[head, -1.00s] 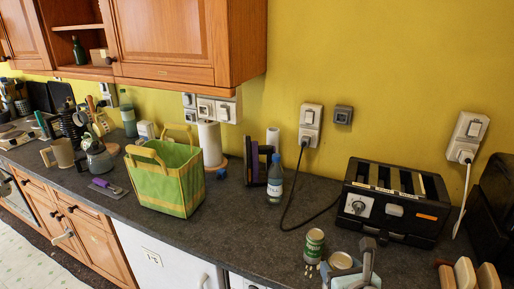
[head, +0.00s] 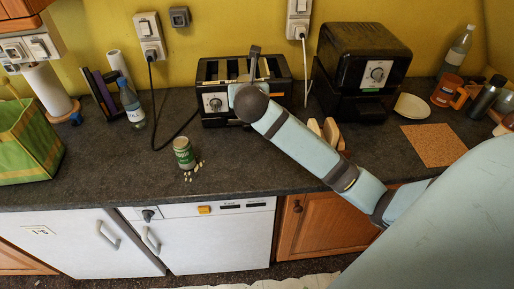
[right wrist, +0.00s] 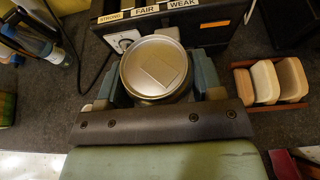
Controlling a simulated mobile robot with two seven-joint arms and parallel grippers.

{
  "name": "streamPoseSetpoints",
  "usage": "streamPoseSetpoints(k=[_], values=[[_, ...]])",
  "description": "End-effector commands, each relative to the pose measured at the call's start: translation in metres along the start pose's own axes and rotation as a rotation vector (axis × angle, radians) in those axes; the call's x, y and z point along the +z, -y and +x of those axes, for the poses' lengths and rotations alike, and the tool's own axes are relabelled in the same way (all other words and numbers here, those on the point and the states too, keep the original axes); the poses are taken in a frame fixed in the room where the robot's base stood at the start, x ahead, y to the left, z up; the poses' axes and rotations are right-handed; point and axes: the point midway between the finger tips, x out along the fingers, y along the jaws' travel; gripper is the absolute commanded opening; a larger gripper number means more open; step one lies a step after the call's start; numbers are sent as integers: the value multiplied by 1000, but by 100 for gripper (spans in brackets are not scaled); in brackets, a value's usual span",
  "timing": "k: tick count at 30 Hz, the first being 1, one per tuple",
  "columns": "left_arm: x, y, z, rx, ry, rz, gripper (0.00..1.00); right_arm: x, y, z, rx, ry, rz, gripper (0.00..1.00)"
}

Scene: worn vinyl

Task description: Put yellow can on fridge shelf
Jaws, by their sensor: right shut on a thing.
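In the right wrist view my right gripper (right wrist: 158,78) is shut on a round can (right wrist: 150,52). The can's pale metal lid faces the camera and its side is mostly hidden, so its yellow colour does not show clearly. In the head view my right arm (head: 320,155) reaches from the right over the counter to the toaster's front. The can is hidden there behind my wrist. Two white appliance fronts stand under the counter: a plain left door (head: 75,243) and one with a control panel (head: 215,240). Both are shut, and no fridge shelf shows. My left gripper is not in view.
A green can (head: 184,153) with small pale pieces beside it stands on the counter. The black toaster (head: 215,100), blue-capped bottle (head: 131,105) and green bag (head: 28,145) are nearby. A wooden rack (head: 328,132) sits right of the arm.

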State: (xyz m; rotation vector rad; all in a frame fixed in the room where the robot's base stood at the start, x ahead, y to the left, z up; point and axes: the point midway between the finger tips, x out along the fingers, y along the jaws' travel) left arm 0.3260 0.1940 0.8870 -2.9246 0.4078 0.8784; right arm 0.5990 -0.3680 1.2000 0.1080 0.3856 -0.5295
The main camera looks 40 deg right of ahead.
Motion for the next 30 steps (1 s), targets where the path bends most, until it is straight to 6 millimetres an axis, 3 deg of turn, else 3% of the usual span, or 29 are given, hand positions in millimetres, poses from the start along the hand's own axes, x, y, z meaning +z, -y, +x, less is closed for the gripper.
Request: streamPoseSetpoints(k=[5,18,30], values=[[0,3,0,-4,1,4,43,-23,3,12,-15,-6,4,28],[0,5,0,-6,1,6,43,-125,3,55,-13,-3,3,28],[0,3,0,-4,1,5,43,-163,2,70,-11,-2,4,28]])
